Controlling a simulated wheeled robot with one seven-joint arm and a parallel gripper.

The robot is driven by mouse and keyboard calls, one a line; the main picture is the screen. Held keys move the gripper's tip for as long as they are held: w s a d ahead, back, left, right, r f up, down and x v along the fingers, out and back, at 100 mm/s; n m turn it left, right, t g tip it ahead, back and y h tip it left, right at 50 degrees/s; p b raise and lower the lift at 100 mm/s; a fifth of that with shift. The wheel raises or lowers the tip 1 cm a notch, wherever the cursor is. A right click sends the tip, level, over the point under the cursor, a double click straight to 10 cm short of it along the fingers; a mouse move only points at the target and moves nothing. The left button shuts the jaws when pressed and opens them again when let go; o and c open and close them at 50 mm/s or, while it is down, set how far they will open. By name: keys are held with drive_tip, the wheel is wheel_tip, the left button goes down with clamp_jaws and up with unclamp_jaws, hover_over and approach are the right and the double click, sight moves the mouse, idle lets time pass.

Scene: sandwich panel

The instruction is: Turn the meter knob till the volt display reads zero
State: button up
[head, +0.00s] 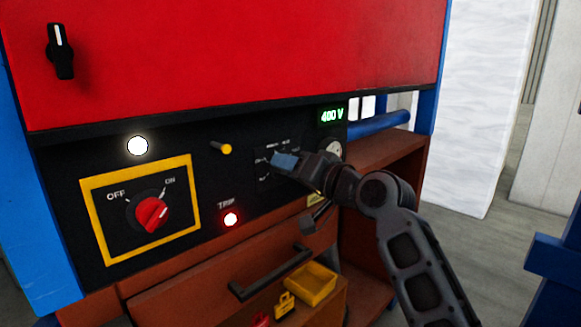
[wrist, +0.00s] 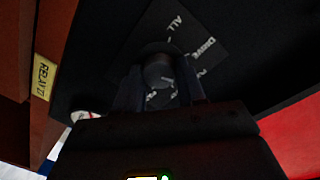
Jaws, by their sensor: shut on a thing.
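The volt display (head: 332,114) glows green and reads 400 V at the right end of the black panel. My gripper (head: 278,163) is at the panel below and left of it, over a small dark plate with white markings. In the wrist view the dark meter knob (wrist: 158,72) sits between the fingers of my gripper (wrist: 160,88), which is shut on it. The labels "ALL" and "DRIVE" show around the knob. In the head view my gripper hides the knob, so its pointer setting cannot be told there.
A drawer handle (head: 270,273) and yellow tray (head: 311,285) are below.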

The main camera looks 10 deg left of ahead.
drive_tip(key=o, duration=1.1)
drive_tip(key=shift+c, duration=0.2)
drive_tip(key=b+v, duration=0.1)
drive_tip(key=v, duration=0.6)
drive_tip(key=shift+s+d+b, duration=0.25)
drive_tip(key=shift+d+b, duration=0.05)
